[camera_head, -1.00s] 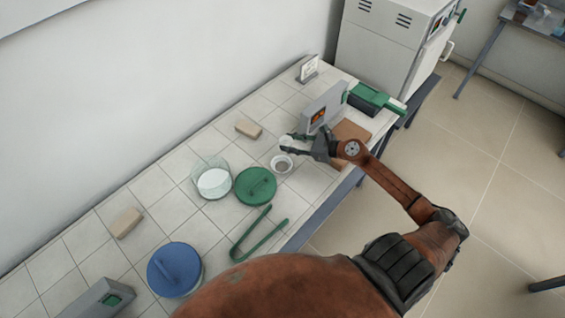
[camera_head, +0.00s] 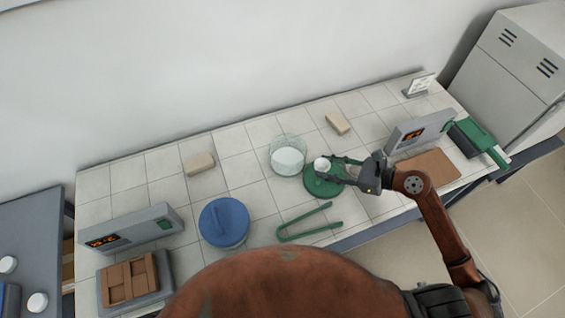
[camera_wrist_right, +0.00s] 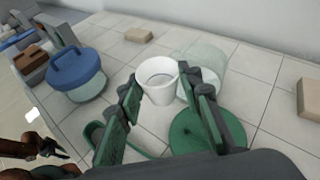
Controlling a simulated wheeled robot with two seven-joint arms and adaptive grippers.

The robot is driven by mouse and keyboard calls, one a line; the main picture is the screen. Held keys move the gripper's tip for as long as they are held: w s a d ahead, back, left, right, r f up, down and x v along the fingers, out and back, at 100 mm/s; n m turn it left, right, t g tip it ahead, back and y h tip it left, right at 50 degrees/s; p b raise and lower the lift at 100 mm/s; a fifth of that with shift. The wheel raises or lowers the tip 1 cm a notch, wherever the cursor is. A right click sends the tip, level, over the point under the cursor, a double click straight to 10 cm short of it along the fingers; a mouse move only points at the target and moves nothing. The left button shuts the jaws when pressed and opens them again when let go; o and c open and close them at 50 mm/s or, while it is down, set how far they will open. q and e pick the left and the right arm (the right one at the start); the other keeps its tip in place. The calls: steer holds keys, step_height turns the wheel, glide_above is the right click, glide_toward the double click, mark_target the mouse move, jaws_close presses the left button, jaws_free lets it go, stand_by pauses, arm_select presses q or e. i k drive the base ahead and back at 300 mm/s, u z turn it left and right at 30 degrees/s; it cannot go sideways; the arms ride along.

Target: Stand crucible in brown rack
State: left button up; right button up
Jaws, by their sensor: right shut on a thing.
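The brown rack (camera_head: 128,279) sits on the pan of the left balance (camera_head: 130,230), far to the left of the gripper. It also shows small at the upper left of the wrist view (camera_wrist_right: 30,55). My left gripper (camera_wrist_right: 58,152) appears small at the wrist view's lower left; its jaws are unclear.
A blue-lidded desiccator (camera_head: 223,221), green tongs (camera_head: 305,222) and a clear glass dish (camera_head: 287,157) stand between gripper and rack. Tan blocks (camera_head: 199,163) lie toward the wall. A second balance (camera_head: 420,132) stands at right.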

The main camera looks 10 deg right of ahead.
mark_target(139, 267)
steer(key=z, duration=1.4)
steer(key=k, duration=2.05)
steer(key=u, duration=1.7)
steer(key=i, duration=1)
steer(key=u, duration=0.05)
